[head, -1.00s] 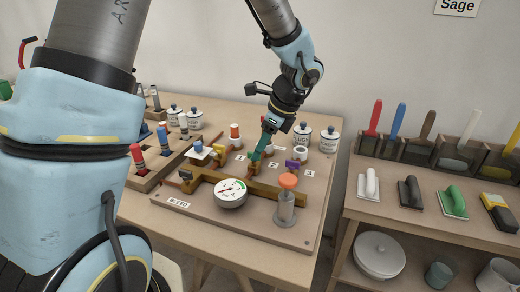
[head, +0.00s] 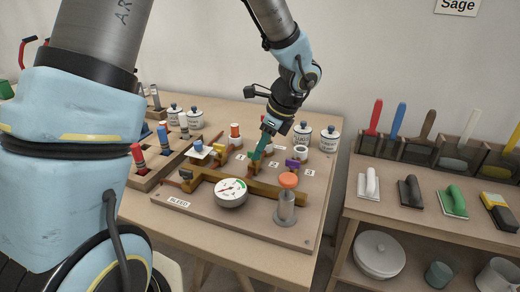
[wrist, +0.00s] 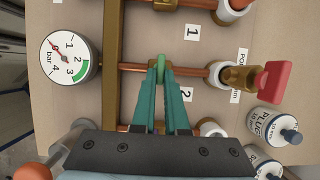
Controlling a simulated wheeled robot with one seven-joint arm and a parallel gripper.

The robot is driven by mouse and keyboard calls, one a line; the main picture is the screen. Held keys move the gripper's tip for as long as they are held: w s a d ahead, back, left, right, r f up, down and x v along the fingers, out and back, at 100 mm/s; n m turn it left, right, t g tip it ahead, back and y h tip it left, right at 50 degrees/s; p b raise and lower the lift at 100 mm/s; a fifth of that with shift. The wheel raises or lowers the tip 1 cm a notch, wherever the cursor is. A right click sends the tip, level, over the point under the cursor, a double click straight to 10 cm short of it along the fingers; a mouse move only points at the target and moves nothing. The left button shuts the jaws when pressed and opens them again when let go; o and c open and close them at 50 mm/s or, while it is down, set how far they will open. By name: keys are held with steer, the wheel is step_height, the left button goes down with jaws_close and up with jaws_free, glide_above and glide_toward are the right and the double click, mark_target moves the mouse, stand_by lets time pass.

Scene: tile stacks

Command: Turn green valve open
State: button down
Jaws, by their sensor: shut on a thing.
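The green valve handle (wrist: 161,63) shows in the wrist view as a narrow green strip between my teal fingertips. It lies across the horizontal copper pipe near the label 2, and its lower part is hidden by the fingers. My gripper (wrist: 160,72) is shut on this handle. In the head view my gripper (head: 257,153) reaches down to the middle of the pipe board (head: 172,217), and the green handle cannot be told apart from the teal fingers there.
A round gauge (head: 230,192) sits in front of the gripper, and an orange-topped post (head: 288,181) stands to its right. A purple handle (head: 292,164) is close on the right. A red handle (wrist: 273,82) sits at the pipe's end. White jars (head: 329,140) stand behind.

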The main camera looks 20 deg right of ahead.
steer(key=shift+n, duration=0.3)
steer(key=n, duration=0.1)
steer(key=n+g+p, duration=0.1)
steer(key=n+p, duration=0.1)
steer(key=shift+w+d+r+g+y, duration=0.2)
steer(key=shift+w+g+y, duration=0.1)
steer(key=shift+y, duration=0.1)
steer(key=n+p, duration=0.1)
steer(key=n, duration=0.1)
steer(key=n+g, duration=0.1)
steer(key=n, duration=0.1)
steer(key=n+g+p, duration=0.1)
steer(key=n, duration=0.1)
steer(key=shift+w+f+p, duration=0.1)
steer(key=shift+w+p, duration=0.25)
steer(key=n, duration=0.1)
steer(key=n+g+p, duration=0.1)
steer(key=n, duration=0.2)
steer(key=shift+w+a+g+h, duration=0.1)
steer(key=shift+w+g+h, duration=0.2)
steer(key=shift+w+a+f+n+g+h+p, duration=0.1)
steer(key=shift+n+g+h+p, duration=0.2)
steer(key=shift+n, duration=0.75)
steer(key=shift+w+a+n+g+h+p, duration=0.1)
steer(key=shift+n+g+h+p, duration=0.15)
steer(key=shift+n, duration=0.8)
steer(key=c, duration=0.9)
jaws_free()
steer(key=shift+c, duration=0.2)
